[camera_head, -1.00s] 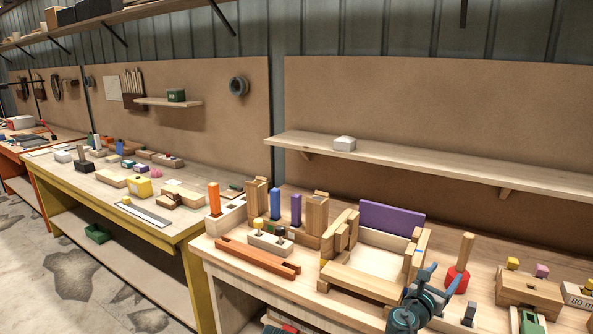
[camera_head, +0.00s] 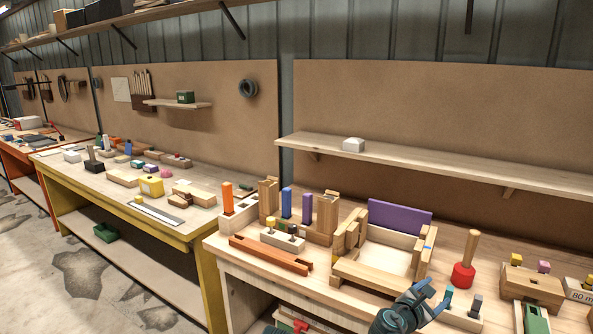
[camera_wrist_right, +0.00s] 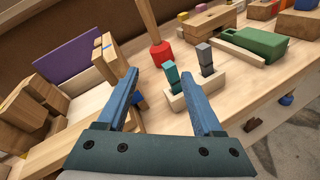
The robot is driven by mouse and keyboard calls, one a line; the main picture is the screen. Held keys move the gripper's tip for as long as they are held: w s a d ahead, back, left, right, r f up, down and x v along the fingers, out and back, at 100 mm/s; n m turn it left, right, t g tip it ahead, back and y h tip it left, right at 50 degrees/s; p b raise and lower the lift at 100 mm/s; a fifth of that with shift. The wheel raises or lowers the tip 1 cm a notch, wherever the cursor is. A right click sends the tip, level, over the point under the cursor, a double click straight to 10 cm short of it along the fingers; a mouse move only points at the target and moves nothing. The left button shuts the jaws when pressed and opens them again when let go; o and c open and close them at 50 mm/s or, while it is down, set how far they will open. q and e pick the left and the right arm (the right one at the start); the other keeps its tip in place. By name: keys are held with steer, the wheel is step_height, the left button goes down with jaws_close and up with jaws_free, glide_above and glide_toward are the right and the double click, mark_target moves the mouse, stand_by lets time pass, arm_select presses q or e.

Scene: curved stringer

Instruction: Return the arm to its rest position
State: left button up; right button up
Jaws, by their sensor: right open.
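My right gripper (camera_head: 424,297) is at the front edge of the near workbench, in front of the wooden frame (camera_head: 375,276) with the purple panel (camera_head: 400,217). In the right wrist view the two blue fingers (camera_wrist_right: 158,100) stand wide apart with nothing between them. Beyond the fingertips are a small block (camera_wrist_right: 190,96) with a teal peg and a grey peg, and a red-based wooden mallet (camera_wrist_right: 161,52).
The bench (camera_head: 232,262) holds a brown rail (camera_head: 270,256), orange, blue and purple pegs, and a wooden block (camera_head: 530,287) at right. A shelf (camera_head: 430,172) with a white box (camera_head: 353,145) runs behind. A yellow-framed bench stands to the left.

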steer(key=s+a+f+m+g+y+p, duration=0.2)
steer(key=s+a+m, duration=0.3)
steer(key=a, duration=0.4)
steer(key=s+a+f+m+g+y+p, duration=0.2)
steer(key=s+a+f+m+g+y, duration=0.3)
steer(key=a, duration=0.5)
steer(key=s+a+f+m+g+y+p, duration=0.2)
steer(key=s+a+f+m+g+y, duration=0.1)
steer(key=s+a+m, duration=0.4)
steer(key=s+a+f+y, duration=0.1)
steer(key=a, duration=0.2)
steer(key=shift+f, duration=0.15)
